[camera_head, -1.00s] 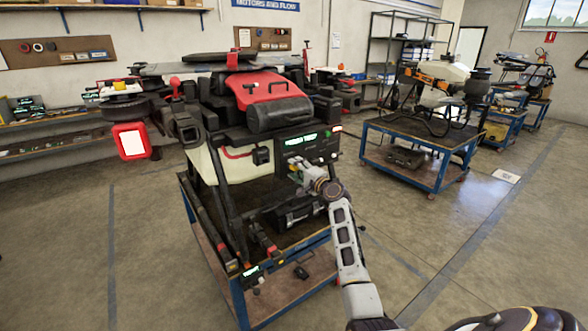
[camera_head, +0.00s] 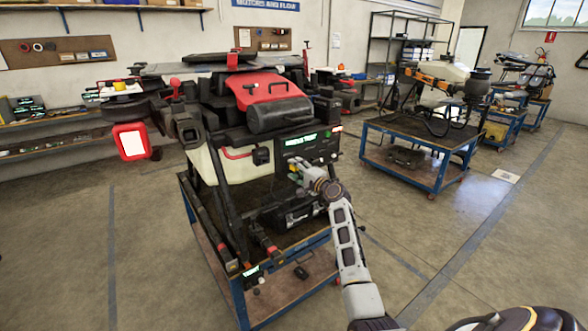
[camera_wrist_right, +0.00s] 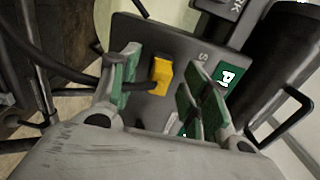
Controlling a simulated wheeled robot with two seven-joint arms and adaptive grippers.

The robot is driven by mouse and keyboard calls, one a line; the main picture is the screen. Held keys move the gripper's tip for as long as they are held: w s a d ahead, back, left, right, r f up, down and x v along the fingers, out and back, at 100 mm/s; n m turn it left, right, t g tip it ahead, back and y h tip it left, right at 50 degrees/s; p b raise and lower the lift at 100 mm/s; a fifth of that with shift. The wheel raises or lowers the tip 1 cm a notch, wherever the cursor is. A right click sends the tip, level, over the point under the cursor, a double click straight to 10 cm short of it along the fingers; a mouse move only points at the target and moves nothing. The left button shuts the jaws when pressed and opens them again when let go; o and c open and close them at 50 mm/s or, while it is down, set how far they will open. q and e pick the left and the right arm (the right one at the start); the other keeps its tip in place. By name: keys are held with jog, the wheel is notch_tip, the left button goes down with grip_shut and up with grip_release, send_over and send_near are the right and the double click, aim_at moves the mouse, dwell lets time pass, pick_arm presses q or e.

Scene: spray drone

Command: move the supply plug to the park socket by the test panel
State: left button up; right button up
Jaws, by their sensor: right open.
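My right gripper (camera_head: 296,177) is at the front of the drone, just below the dark test panel (camera_head: 312,148) with its lit green text. In the right wrist view its green-padded fingers are open, one on each side of a yellow plug (camera_wrist_right: 160,77). A gap shows between the plug and the right finger; contact at the left finger cannot be told. A black cable (camera_wrist_right: 45,62) runs behind the left finger. At the top, a dark part (camera_wrist_right: 228,8) carries letters ending in "RK"; no park socket opening is clear.
The drone (camera_head: 270,90) stands on a blue-framed cart (camera_head: 240,290). In the wrist view a black bracket (camera_wrist_right: 285,115) and a dark cylinder lie right of the fingers. A second cart (camera_head: 420,150) stands farther right. The floor between is clear.

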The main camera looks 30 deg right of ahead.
aim_at(297, 169)
grip_shut()
dwell(0.3)
jog(key=shift+s, duration=0.2)
jog(key=shift+s, duration=0.4)
jog(key=shift+s+d+p, duration=0.1)
jog(key=shift+s+p, duration=0.1)
jog(key=shift+p, duration=0.1)
jog(key=shift+s, duration=0.85)
jog(key=shift+s+d+p, duration=0.15)
jog(key=shift+s+p, duration=0.15)
jog(key=shift+s, duration=0.4)
jog(key=shift+s+d+p, duration=0.1)
jog(key=shift+s+p, duration=0.2)
jog(key=shift+s, duration=0.4)
